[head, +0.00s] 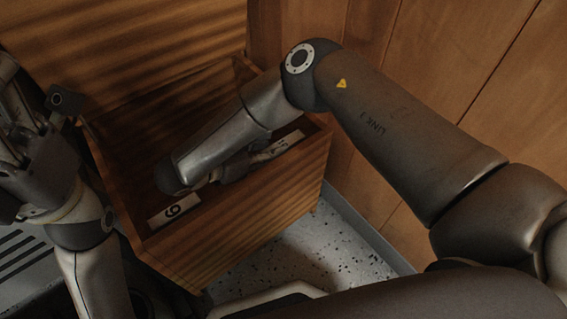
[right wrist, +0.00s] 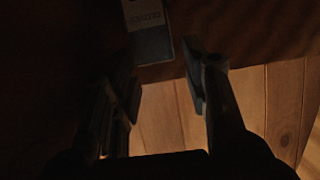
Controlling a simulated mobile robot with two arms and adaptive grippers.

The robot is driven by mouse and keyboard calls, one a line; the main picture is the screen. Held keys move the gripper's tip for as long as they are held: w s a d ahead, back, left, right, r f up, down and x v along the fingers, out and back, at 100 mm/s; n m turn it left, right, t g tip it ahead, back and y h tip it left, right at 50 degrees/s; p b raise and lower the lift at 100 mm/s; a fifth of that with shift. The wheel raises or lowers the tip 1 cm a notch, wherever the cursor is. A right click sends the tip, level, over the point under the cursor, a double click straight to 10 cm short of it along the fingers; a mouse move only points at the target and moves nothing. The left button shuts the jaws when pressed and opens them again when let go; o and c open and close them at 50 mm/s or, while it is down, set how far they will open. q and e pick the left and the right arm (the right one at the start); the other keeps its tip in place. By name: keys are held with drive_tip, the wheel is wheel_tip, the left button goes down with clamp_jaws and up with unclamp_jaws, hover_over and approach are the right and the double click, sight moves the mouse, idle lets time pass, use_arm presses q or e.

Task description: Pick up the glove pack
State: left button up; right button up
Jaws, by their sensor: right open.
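The glove pack (right wrist: 150,40) is a small box with a pale printed label and a grey-blue end. In the right wrist view it is at the top, just beyond and between the fingertips. My right gripper (right wrist: 161,62) is open, with one finger on either side of the view below the pack. No grip on the pack shows. In the head view my right arm reaches down into an open wooden drawer (head: 245,215); the arm hides the pack and most of the gripper. My left gripper (head: 35,150) is at the left edge, partly cut off; its jaws are unclear.
The drawer's walls surround the right gripper closely. A white number card (head: 172,211) and a second card (head: 277,147) show inside its front. A wooden wall stands behind at right. Speckled floor (head: 300,255) shows below the drawer. The drawer inside is dark.

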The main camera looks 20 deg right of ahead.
sight(280, 145)
drive_tip(key=b+x, duration=0.1)
drive_tip(key=x, duration=0.2)
drive_tip(key=shift+a+f, duration=0.1)
drive_tip(key=shift+f, duration=0.05)
drive_tip(key=shift+w+d+f, duration=0.1)
drive_tip(key=shift+w+d, duration=0.05)
drive_tip(key=shift+d, duration=0.3)
drive_tip(key=shift+c, duration=0.3)
clamp_jaws()
